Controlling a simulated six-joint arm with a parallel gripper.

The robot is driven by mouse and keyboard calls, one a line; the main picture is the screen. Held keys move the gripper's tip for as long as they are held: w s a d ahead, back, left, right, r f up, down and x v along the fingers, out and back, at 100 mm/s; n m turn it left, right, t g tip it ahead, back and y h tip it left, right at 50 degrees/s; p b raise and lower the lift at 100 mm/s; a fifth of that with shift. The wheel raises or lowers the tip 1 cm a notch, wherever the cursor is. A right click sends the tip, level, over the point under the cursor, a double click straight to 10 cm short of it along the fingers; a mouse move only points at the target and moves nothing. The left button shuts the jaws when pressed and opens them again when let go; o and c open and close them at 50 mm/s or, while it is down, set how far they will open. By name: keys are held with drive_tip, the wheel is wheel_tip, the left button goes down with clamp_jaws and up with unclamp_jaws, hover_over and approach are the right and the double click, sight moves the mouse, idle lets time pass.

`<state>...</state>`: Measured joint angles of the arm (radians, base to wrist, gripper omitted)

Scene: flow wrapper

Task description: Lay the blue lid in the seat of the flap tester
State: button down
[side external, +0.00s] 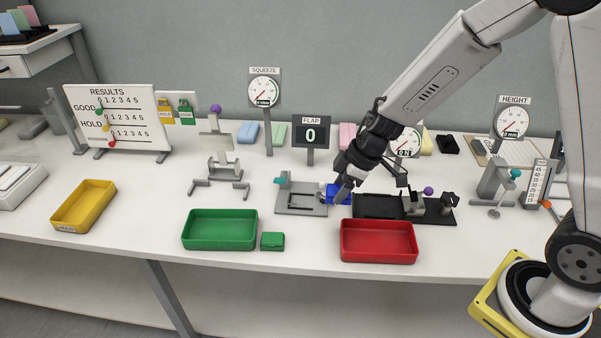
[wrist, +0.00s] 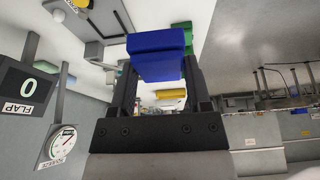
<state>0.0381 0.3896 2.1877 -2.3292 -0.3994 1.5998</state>
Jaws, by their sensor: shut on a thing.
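My gripper (side external: 340,188) is shut on the blue lid (side external: 340,196), just right of the flap tester (side external: 301,206). In the wrist view the blue lid (wrist: 157,55) sits between the two dark fingers (wrist: 158,92). The flap tester is a grey base plate with a teal knob at its left end. Its display (side external: 311,132) stands behind it and reads 0; it also shows in the wrist view (wrist: 26,88). The lid's underside and its exact height above the table are hard to tell.
A black fixture (side external: 380,207) with a purple knob stands close on the right. Green (side external: 219,243), red (side external: 378,256) and yellow (side external: 70,224) trays lie along the front. A small green box (side external: 272,241) sits by the green tray. Gauges and a results board (side external: 116,105) stand behind.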

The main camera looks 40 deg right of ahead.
drive_tip(key=shift+d+r, duration=0.5)
drive_tip(key=shift+d, duration=0.4)
approach(298, 202)
drive_tip(key=s+a+r, duration=0.1)
drive_tip(key=s+r, duration=0.2)
drive_tip(key=s, duration=0.1)
drive_tip(key=w+f, duration=0.3)
drive_tip(key=w, duration=0.1)
drive_tip(key=shift+w+a+f, duration=0.1)
drive_tip(key=shift+a+f, duration=0.15)
drive_tip(key=shift+f, duration=0.05)
drive_tip(key=shift+w+f, duration=0.6)
drive_tip(key=shift+f, duration=0.1)
drive_tip(key=shift+w+f, duration=0.3)
drive_tip(key=shift+f, duration=1.55)
